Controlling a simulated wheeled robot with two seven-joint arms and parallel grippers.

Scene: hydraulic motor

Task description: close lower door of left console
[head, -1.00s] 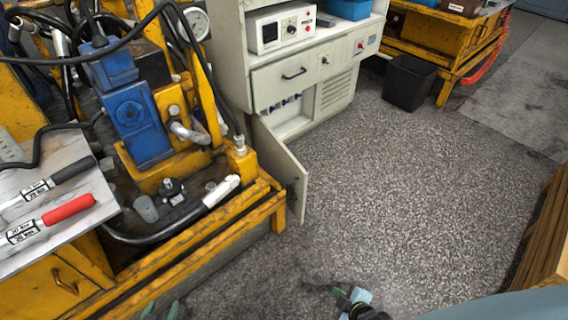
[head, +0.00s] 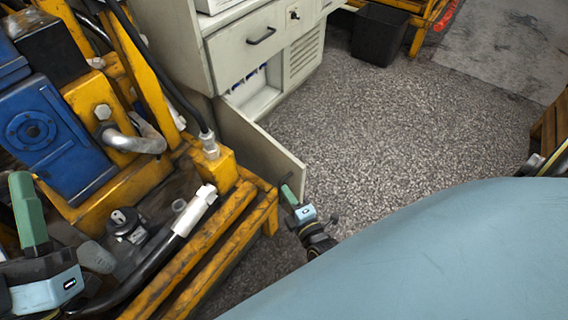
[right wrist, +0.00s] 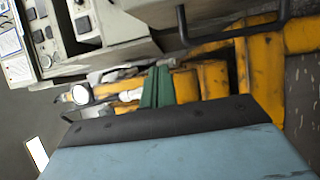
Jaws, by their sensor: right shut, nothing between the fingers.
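The left console (head: 222,50) is a pale cabinet with a drawer and an open lower compartment. Its lower door (head: 262,150) stands open, swung out toward me beside the yellow frame. My right gripper (head: 289,195) is shut and empty, with its green fingers by the door's free edge. I cannot tell whether they touch the door. In the right wrist view the shut fingers (right wrist: 156,88) point toward yellow framework, and a dark bar handle (right wrist: 235,32) shows above them. My left gripper (head: 28,212) is over the yellow bench at lower left; its opening is unclear.
The yellow hydraulic bench (head: 225,235) with a blue motor unit (head: 50,135) and hoses stands close to the door's left. A black bin (head: 379,35) stands beyond the console. The speckled floor (head: 400,130) right of the door is clear.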

